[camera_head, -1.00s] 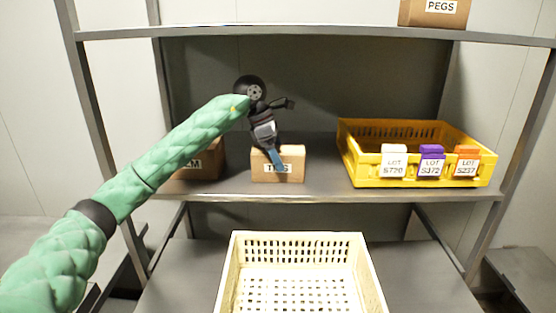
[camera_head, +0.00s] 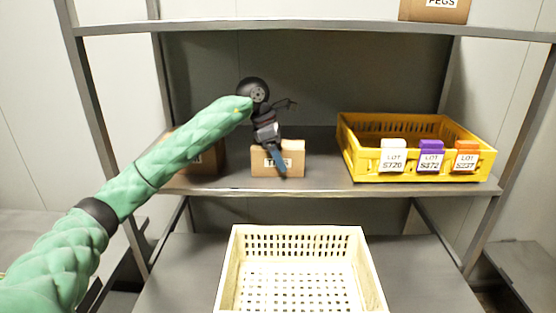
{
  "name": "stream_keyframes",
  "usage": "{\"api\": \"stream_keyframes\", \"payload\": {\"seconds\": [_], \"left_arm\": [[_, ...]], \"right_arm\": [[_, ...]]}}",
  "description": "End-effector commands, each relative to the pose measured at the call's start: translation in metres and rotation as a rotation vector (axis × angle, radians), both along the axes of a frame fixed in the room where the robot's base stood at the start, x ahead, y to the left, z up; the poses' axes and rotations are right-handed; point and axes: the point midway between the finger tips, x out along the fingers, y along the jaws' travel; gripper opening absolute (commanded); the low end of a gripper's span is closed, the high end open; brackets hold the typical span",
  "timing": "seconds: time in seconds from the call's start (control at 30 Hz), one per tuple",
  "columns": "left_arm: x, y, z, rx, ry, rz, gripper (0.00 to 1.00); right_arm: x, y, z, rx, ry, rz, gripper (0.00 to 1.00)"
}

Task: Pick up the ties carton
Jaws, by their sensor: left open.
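The ties carton (camera_head: 294,165) is a small brown box with a white label, standing on the middle shelf near its front edge. My left gripper (camera_head: 281,170) reaches in from the left and points down at the carton. Its blue-grey finger overlaps the carton's front and covers part of the label. The gripper is open; I cannot tell whether it touches the carton. My right gripper is not in view.
Another brown carton (camera_head: 208,160) stands left on the same shelf, partly behind my arm. A yellow crate (camera_head: 350,150) with lot tags stands right. A pegs carton (camera_head: 420,10) is on the upper shelf. A cream basket (camera_head: 230,262) stands below in front.

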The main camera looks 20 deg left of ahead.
Motion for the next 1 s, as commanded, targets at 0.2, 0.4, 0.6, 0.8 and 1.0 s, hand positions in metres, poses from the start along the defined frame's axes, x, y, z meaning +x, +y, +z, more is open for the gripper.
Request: {"api": "stream_keyframes", "payload": {"seconds": [0.2,0.4,0.6,0.8,1.0], "left_arm": [[0.0001,0.0001,-0.0017,0.000,0.000,0.000,0.89],[0.0001,0.0001,-0.0026,0.000,-0.001,0.000,0.89],[0.0001,0.0001,-0.0034,0.000,-0.001,0.000,0.89],[0.0001,0.0001,-0.0032,0.000,0.000,0.000,0.89],[0.0000,0.0001,-0.0033,0.000,0.000,0.000,0.62]], "right_arm": [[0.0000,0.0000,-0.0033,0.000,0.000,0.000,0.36],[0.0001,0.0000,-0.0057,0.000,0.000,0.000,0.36],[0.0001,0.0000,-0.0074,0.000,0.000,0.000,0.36],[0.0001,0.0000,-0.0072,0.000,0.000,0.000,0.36],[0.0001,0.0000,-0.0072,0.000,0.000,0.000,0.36]]}}
